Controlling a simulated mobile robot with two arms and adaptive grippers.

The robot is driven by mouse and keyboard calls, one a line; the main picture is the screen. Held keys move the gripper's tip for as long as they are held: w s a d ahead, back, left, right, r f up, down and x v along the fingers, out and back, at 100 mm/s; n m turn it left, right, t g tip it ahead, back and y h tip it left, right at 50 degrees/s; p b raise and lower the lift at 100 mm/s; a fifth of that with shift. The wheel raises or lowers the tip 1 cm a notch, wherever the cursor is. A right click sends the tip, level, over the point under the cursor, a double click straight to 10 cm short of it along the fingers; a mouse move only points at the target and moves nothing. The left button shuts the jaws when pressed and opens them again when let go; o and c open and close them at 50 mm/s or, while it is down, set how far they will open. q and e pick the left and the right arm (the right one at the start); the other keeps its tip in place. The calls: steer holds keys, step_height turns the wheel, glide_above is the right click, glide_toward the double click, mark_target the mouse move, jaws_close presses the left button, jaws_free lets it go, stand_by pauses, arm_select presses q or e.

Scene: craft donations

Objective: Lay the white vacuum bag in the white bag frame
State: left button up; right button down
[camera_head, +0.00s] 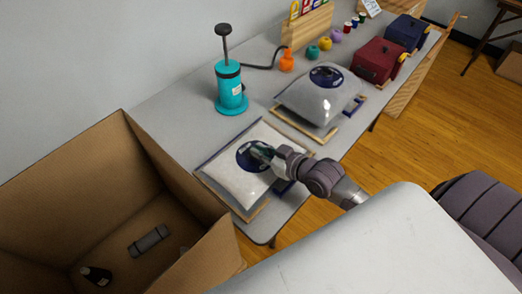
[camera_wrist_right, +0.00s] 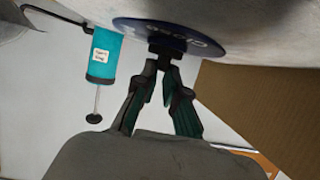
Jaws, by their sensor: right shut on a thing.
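The white vacuum bag (camera_head: 240,188), with a round dark-blue disc on top, lies flat over the near tabletop frame (camera_head: 257,210), which has tan and blue edges. I cannot tell whether the bag rests fully on the frame. My right gripper (camera_head: 263,153) is over the disc. In the right wrist view the right gripper (camera_wrist_right: 167,66) is shut on the dark valve piece at the disc (camera_wrist_right: 168,36), and the pale bag (camera_wrist_right: 260,20) spreads beyond it. My left gripper is not in view.
A second, puffed grey bag (camera_head: 308,102) sits on another frame (camera_head: 300,130) further along. A teal hand pump (camera_head: 229,85) stands behind, with an orange nozzle piece (camera_head: 286,62). A big open cardboard box (camera_head: 85,160) is at the left. Red (camera_head: 378,62) and blue (camera_head: 408,32) boxes stand far right.

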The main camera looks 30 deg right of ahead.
steer(key=shift+f, duration=0.1)
steer(key=c, duration=1.2)
jaws_free()
steer(key=shift+c, duration=0.2)
steer(key=shift+s, duration=0.15)
steer(key=v, duration=1.1)
steer(key=shift+s+d+r, duration=0.2)
steer(key=shift+s+r, duration=0.05)
steer(key=shift+s, duration=0.05)
